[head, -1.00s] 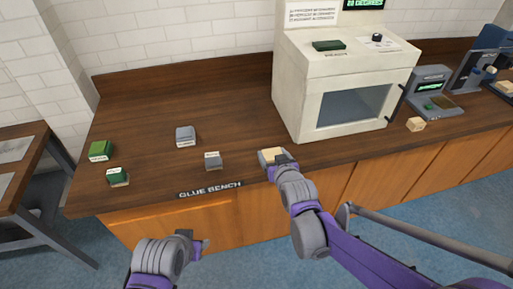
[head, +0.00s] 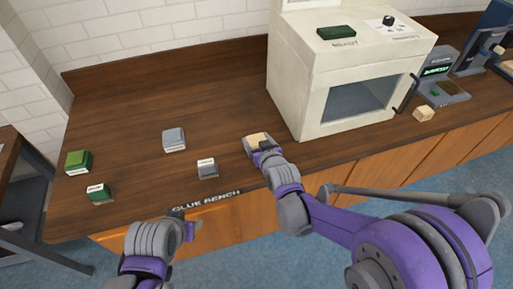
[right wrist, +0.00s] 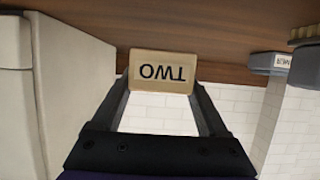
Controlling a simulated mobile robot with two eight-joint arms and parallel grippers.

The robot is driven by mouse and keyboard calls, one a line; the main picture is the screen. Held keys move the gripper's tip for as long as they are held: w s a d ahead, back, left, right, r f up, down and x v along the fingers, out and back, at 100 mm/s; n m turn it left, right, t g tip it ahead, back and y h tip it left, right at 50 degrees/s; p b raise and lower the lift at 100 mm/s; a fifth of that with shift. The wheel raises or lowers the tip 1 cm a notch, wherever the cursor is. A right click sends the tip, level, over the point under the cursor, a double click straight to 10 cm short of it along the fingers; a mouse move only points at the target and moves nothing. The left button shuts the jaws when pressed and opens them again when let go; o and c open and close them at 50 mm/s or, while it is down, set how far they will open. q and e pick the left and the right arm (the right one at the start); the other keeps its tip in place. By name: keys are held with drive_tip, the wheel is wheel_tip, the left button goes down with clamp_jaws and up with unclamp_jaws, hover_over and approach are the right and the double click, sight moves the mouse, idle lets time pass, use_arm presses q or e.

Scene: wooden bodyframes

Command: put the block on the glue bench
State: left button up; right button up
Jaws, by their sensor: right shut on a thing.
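My right gripper (head: 261,147) is shut on a pale wooden block (head: 254,139) at the front of the glue bench (head: 115,120), left of the white cabinet. In the right wrist view the block (right wrist: 161,71) sits between both fingers, its face reading "TWO" upside down. The brown bench top (right wrist: 230,40) is right behind it; I cannot tell whether they touch. The "GLUE BENCH" label (head: 207,201) is on the front edge. My left gripper (head: 188,222) hangs in front of the bench edge, its fingers too unclear to read.
Two grey boxes (head: 174,140) (head: 207,168) and two green boxes (head: 78,161) (head: 99,192) stand on the left of the bench. A white cabinet (head: 310,80) stands right of the block. Another wooden block (head: 423,114) lies farther right. The bench's back left is clear.

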drive_tip(key=shift+w+f, duration=0.1)
drive_tip(key=shift+f, duration=1.75)
drive_tip(key=shift+f+b, duration=0.25)
drive_tip(key=shift+b, duration=0.05)
drive_tip(key=o, duration=1.4)
drive_tip(key=shift+o, duration=0.2)
drive_tip(key=shift+r, duration=0.1)
